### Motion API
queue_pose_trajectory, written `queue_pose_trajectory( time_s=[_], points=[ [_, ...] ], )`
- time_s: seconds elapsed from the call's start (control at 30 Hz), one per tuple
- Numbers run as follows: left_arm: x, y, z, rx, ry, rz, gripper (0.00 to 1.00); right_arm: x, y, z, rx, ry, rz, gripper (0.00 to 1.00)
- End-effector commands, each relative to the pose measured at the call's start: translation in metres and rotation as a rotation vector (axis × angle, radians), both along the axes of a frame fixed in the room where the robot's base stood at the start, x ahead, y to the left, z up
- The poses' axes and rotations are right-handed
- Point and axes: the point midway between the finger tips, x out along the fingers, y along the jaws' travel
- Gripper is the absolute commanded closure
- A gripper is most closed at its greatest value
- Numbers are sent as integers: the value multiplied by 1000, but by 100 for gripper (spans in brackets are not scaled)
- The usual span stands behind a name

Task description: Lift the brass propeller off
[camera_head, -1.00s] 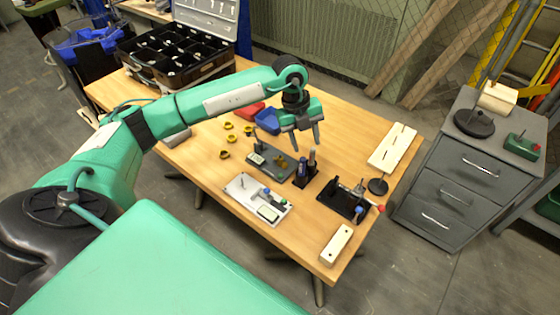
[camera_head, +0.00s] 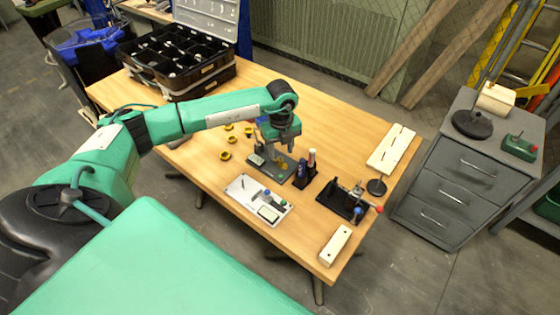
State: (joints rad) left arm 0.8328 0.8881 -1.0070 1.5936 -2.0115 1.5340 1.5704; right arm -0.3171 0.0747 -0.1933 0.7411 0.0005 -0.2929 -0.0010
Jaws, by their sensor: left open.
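The small brass propeller (camera_head: 281,163) sits on a dark grey plate (camera_head: 271,175) near the middle of the wooden table (camera_head: 225,180). My left gripper (camera_head: 279,150) is open and points down just above and behind the propeller. Its fingers partly hide the propeller, and I cannot tell whether they touch it. My right gripper is not in view.
A light grey plate (camera_head: 240,188) with small parts lies in front. A dark holder with upright tools (camera_head: 307,168) stands close on the right, and a black fixture (camera_head: 343,203) beyond it. Several yellow rings (camera_head: 225,155) lie to the left. An open black case (camera_head: 180,60) stands behind.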

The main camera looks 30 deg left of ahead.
Motion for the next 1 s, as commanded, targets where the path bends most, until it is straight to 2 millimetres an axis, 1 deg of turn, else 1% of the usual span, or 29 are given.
queue_pose_trajectory(
  time_s=[0.03, 0.07, 0.13, 0.23, 0.33, 0.53, 0.67, 0.7, 0.77, 1.0],
  points=[
    [-1, 2, -6, 1, 5, 1, 55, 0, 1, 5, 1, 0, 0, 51],
    [-1, 3, -11, 1, 4, 1, 55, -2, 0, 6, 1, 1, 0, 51],
    [-2, 4, -23, 0, 5, 1, 55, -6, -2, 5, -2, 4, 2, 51],
    [-1, 3, -34, -1, 2, 0, 55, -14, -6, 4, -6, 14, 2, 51],
    [-1, 4, -39, -1, 1, 0, 55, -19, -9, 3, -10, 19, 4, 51],
    [-1, 4, -40, -1, 1, 0, 55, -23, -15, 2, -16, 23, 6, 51],
    [-1, 4, -39, -1, 1, 0, 81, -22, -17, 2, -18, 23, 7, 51],
    [-1, 4, -39, -1, 1, 0, 88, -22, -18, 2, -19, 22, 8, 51],
    [-1, 4, -39, -1, 1, 0, 100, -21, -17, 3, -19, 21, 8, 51],
    [-1, 4, -39, -1, 1, -2, 100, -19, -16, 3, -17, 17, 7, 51]
  ],
)
